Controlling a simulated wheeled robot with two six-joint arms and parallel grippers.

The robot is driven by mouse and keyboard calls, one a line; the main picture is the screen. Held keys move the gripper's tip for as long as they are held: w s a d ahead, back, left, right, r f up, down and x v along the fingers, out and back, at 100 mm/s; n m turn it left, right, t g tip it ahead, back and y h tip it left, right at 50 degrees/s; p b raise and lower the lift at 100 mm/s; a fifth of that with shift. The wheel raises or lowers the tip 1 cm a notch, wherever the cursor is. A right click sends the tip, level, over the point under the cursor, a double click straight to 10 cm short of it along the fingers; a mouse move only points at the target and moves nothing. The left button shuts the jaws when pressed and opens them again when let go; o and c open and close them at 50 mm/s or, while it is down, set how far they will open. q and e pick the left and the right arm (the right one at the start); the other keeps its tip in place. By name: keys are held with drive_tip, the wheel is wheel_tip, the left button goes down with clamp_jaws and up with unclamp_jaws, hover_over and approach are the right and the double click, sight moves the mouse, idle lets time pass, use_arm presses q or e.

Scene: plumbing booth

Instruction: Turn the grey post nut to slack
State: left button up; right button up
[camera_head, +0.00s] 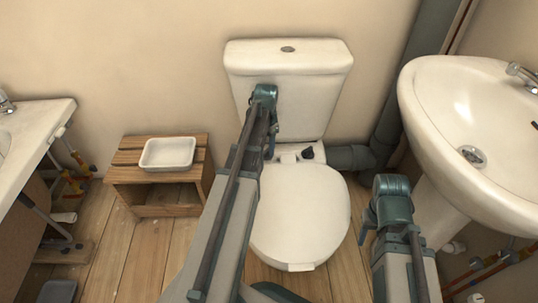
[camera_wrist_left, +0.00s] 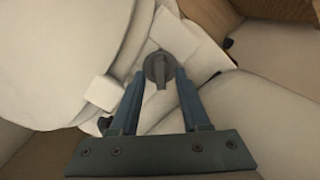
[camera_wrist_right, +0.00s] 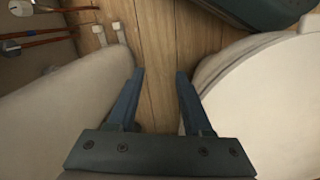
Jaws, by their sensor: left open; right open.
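The grey post nut (camera_wrist_left: 160,68) shows in the left wrist view as a round grey piece with a raised wing, on the white rear part of the toilet. My left gripper (camera_wrist_left: 160,78) is open, its two fingers on either side of the nut's wing; I cannot tell whether they touch it. In the head view my left gripper (camera_head: 269,150) points down behind the toilet seat, and its arm hides the grey nut. My right gripper (camera_head: 367,222) is open and empty right of the toilet; in the right wrist view (camera_wrist_right: 160,75) only floor lies between its fingers.
The toilet lid (camera_head: 300,215) is down in front of the white cistern (camera_head: 315,85). A dark knob (camera_head: 307,153) sits behind the lid. A basin (camera_head: 470,130) stands at right, a wooden stool (camera_head: 190,178) with a white tray (camera_head: 167,153) at left. A grey pipe (camera_head: 350,157) runs behind.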

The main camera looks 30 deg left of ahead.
use_arm(q)
drive_tip(key=shift+f, duration=0.35)
drive_tip(key=shift+r, duration=0.1)
clamp_jaws()
drive_tip(key=shift+n, duration=0.4)
drive_tip(key=n, duration=0.8)
drive_tip(key=shift+n, duration=0.3)
drive_tip(key=n, duration=0.4)
drive_tip(key=shift+n, duration=2.2)
